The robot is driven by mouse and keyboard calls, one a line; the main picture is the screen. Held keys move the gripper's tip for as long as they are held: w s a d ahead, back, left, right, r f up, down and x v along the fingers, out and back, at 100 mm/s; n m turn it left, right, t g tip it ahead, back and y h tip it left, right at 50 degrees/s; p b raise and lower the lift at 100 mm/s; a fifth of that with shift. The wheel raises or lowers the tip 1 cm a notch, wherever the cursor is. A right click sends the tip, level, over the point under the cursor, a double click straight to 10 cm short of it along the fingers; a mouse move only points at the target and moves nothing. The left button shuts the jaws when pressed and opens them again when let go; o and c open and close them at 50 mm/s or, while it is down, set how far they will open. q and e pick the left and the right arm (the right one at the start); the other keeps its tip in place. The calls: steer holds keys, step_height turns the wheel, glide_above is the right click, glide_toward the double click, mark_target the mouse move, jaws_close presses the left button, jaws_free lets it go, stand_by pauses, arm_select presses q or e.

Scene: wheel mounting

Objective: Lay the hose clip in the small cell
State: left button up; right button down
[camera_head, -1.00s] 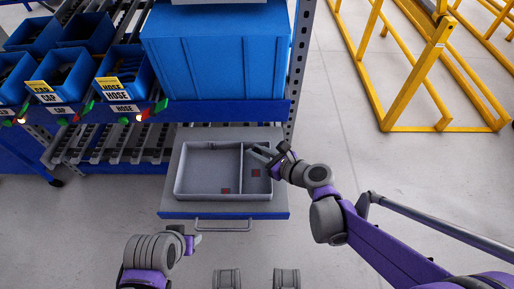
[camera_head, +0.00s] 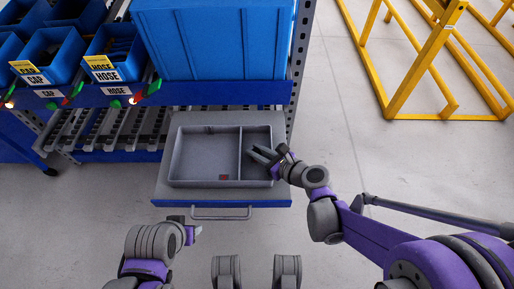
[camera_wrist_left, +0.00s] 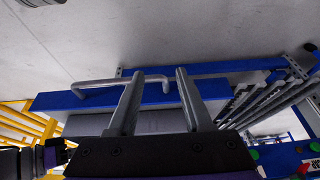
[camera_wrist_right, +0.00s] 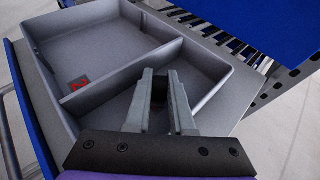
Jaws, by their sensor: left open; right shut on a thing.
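The grey divided tray (camera_head: 205,186) has a large cell on the left and a small cell (camera_head: 258,131) on the right in the head view. My right gripper (camera_head: 257,154) reaches over the small cell from the right. In the right wrist view its fingers (camera_wrist_right: 161,76) are shut on a small dark thing, which I take for the hose clip (camera_wrist_right: 159,92). The fingers hide much of it, and I cannot tell whether it touches the cell floor. My left gripper (camera_wrist_left: 158,72) is open and empty, in front of the drawer, and it shows only partly in the head view (camera_head: 196,231).
The tray sits on a pulled-out drawer with a handle (camera_head: 222,217). The large cell has a red mark (camera_head: 223,177) on its floor. Blue bins labelled HOSE (camera_head: 116,50) and CAP (camera_head: 52,55) and a large blue crate (camera_head: 215,45) stand behind. A yellow frame (camera_head: 420,60) stands right.

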steer(key=c, duration=0.7)
jaws_free()
steer(key=p+v, duration=0.3)
steer(key=v, duration=0.8)
